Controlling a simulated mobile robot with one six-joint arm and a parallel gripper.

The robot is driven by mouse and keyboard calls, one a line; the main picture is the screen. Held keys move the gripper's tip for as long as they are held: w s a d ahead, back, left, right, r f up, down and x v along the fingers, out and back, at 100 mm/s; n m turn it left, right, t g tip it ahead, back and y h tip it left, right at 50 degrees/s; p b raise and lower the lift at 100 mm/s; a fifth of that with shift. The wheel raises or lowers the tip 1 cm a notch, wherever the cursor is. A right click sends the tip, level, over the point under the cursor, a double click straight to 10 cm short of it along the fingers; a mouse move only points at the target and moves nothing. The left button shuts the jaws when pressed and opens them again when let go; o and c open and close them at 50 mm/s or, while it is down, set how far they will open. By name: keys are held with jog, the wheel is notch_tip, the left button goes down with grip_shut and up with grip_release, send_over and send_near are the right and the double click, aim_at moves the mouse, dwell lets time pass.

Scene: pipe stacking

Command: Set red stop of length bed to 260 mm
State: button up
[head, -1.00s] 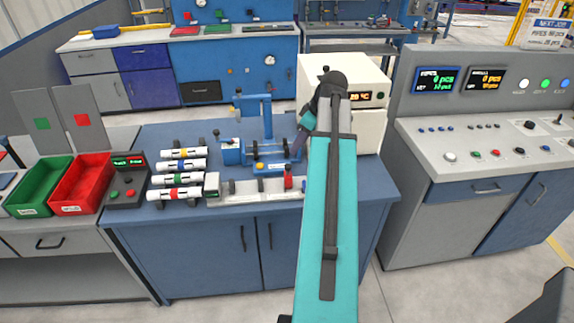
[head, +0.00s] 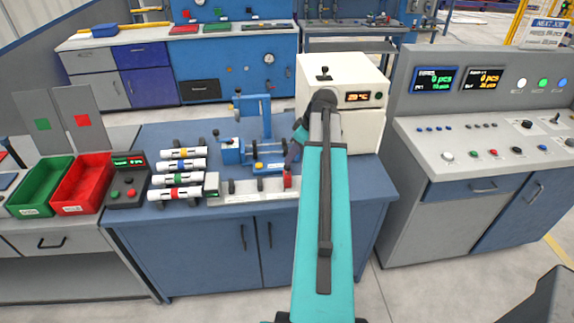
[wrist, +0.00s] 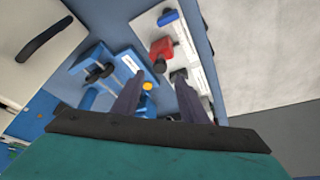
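The red stop (head: 288,181) sits on the pale length bed (head: 248,196), near its right end, along the bench's front edge. In the wrist view the red stop (wrist: 162,47) is just beyond my fingertips, with the bed (wrist: 189,38) running past it. My gripper (wrist: 158,75) has its two dark fingers apart with nothing between them. In the head view my gripper (head: 291,163) hangs just above and behind the stop, partly hidden by my arm. I cannot tell whether a finger touches the stop. The scale marks are too small to read.
A blue clamp fixture (head: 255,150) stands right behind the bed. Several banded white pipes (head: 178,180) lie on a rack to the left. A white oven-like box (head: 350,85) stands behind my arm. A control box (head: 125,185) and red bin (head: 82,183) are farther left.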

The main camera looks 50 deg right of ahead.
aim_at(286, 166)
jog(key=shift+p+x, duration=1.1)
jog(key=shift+x, duration=2.85)
grip_shut()
